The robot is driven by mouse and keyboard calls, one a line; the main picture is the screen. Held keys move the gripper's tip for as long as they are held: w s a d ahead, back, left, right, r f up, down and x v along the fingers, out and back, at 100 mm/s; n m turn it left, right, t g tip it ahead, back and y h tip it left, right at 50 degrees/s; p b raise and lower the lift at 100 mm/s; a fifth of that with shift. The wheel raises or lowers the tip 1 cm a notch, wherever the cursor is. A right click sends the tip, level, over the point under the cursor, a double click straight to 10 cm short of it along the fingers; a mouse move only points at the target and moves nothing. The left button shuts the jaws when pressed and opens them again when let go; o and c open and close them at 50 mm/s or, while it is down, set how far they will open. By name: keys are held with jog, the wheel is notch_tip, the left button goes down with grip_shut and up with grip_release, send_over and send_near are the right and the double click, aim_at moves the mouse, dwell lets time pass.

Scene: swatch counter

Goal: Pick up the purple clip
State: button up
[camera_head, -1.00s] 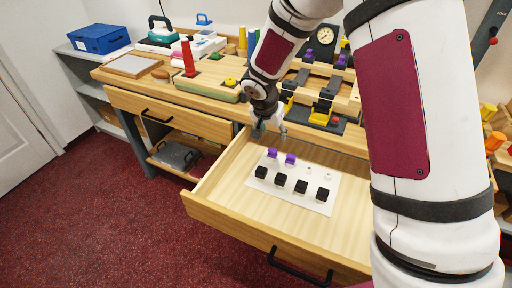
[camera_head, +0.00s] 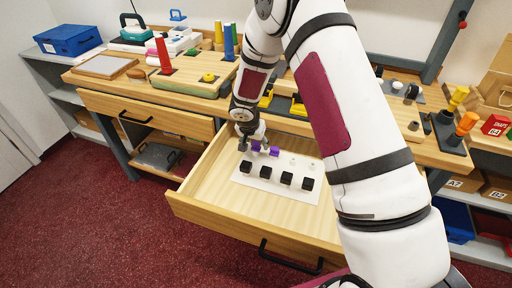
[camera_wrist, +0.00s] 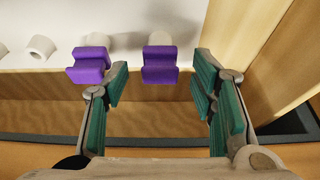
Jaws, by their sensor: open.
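Two purple clips sit side by side on white pegs at the back of a white board (camera_head: 262,185) in the open drawer. In the head view these are the left clip (camera_head: 256,145) and the right clip (camera_head: 274,151). My gripper (camera_head: 252,138) is above and beside the left one and partly covers it. In the wrist view my gripper (camera_wrist: 160,92) is open and empty. One clip (camera_wrist: 160,66) lies between the lines of its green-padded fingers, touching neither. The other clip (camera_wrist: 88,66) is just outside the left finger, close to its tip.
Bare white pegs (camera_wrist: 42,46) stand in line with the clips. Several black blocks (camera_head: 286,178) stand in a row nearer the drawer front. The drawer wall (camera_wrist: 235,40) is close beside my right finger. The drawer floor (camera_head: 215,180) left of the board is clear.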

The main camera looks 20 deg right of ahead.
aim_at(256, 143)
jog(key=shift+x, duration=1)
jog(key=shift+r, duration=0.1)
jog(key=c, duration=0.9)
notch_tip(256, 143, up, 18)
